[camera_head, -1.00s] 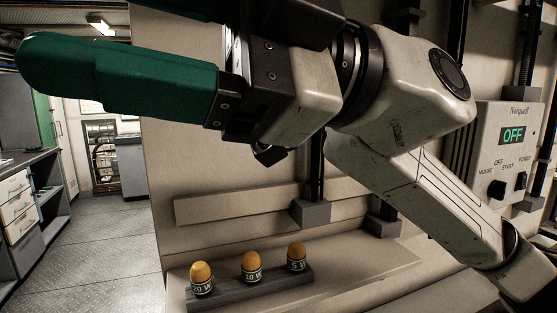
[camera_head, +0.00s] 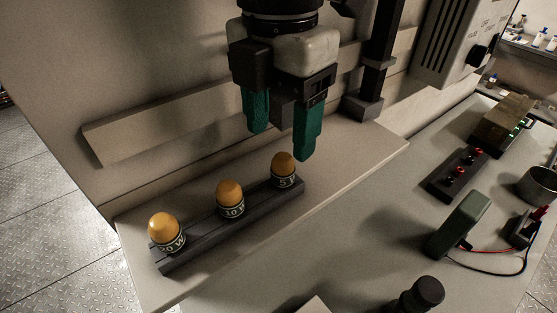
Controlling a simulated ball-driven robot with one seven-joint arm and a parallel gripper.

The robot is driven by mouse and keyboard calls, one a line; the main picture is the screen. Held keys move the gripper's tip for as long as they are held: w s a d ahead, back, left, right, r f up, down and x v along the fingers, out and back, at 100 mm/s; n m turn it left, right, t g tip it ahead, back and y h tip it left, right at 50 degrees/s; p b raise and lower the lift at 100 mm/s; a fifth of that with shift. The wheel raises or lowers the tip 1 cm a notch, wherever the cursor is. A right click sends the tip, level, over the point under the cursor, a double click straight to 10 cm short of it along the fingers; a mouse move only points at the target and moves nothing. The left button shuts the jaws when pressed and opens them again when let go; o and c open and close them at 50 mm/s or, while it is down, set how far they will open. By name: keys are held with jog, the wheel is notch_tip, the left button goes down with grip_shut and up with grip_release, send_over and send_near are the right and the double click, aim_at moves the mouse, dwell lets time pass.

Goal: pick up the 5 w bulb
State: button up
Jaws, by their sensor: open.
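The 5 W bulb (camera_head: 284,170) has an orange dome and a dark base with a "5" label. It stands upright at the right end of a dark grey holder strip (camera_head: 208,238). The 10 W bulb (camera_head: 230,198) stands in the middle and the 20 W bulb (camera_head: 166,232) at the left end. My gripper (camera_head: 282,146) points down with its two green fingers apart and empty. In the picture its tips are just above the 5 W bulb, and the right finger reaches lower, to the bulb's right. I cannot tell the exact height or depth gap.
The holder sits on a beige shelf (camera_head: 345,165) against a panel with a raised rail. To the right, the lower surface holds a green meter (camera_head: 459,224) with leads, a dark block with red terminals (camera_head: 456,174) and a metal cup (camera_head: 540,185). A dark knob (camera_head: 421,295) is at front.

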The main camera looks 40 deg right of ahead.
aim_at(283, 155)
jog(key=shift+f, duration=0.9)
jog(key=shift+w+d+f+p, duration=0.15)
jog(key=shift+f+p, duration=0.35)
jog(key=shift+f, duration=0.9)
jog(key=shift+s+d+f+p, duration=0.15)
jog(key=shift+f+p, duration=0.35)
jog(key=shift+f, duration=0.9)
jog(key=shift+w, duration=0.1)
jog(key=c, duration=1.1)
jog(key=shift+r, duration=0.2)
